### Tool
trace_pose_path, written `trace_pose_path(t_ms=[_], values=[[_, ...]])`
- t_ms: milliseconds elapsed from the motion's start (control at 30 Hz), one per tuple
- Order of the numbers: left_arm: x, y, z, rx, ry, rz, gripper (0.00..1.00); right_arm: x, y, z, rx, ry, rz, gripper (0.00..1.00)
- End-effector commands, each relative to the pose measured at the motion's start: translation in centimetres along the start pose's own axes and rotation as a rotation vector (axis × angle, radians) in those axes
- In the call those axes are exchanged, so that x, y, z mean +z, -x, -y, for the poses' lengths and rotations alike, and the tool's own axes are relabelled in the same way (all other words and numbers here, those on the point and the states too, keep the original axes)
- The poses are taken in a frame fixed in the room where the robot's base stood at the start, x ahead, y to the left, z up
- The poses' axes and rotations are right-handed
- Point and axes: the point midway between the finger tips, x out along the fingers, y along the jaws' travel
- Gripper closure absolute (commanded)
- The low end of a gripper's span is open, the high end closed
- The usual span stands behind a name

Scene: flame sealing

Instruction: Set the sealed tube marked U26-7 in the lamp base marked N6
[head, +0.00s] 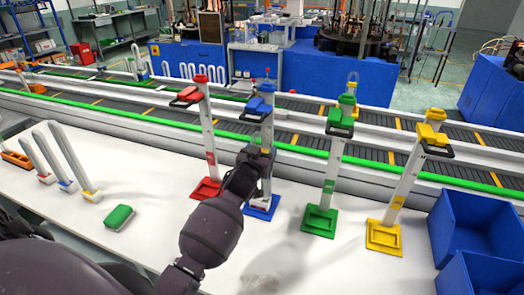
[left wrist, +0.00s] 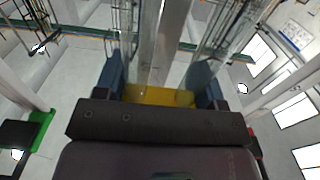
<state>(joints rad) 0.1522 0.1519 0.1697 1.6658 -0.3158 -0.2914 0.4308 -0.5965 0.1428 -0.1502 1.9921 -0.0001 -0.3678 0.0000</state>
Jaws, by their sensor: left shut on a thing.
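My left gripper (head: 262,160) is at the upright of the blue-footed stand and is shut on a pale, upright tube-like piece. In the left wrist view the pale piece (left wrist: 165,45) rises between the two dark blue fingers (left wrist: 160,82), with a yellow strip behind the fingertips. How much of the held piece is tube and how much is stand upright, I cannot tell. A green block (head: 119,217) lies on the bench at left with no tube in it. No markings are legible. The right gripper is out of view.
Stands with red (head: 205,189), blue (head: 262,207), green (head: 320,222) and yellow (head: 384,238) feet line the back of the bench, each with a coloured clamp. Blue bins (head: 478,222) are at right. A conveyor (head: 440,176) runs behind. The bench around the green block is clear.

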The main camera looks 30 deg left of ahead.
Motion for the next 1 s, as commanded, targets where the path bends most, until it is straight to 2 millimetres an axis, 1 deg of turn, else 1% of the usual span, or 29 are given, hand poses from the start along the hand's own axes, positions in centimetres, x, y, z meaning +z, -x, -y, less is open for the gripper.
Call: trace_pose_path(t_ms=[233,400,1000], values=[[0.4,0.0,0.0,0.000,0.001,0.000,0.62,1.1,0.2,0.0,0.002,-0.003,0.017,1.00],[0.7,0.0,0.0,0.000,0.001,-0.001,0.62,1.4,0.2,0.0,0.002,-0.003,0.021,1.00],[1.6,0.0,0.0,0.000,0.001,-0.001,0.62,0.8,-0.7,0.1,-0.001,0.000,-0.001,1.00]])
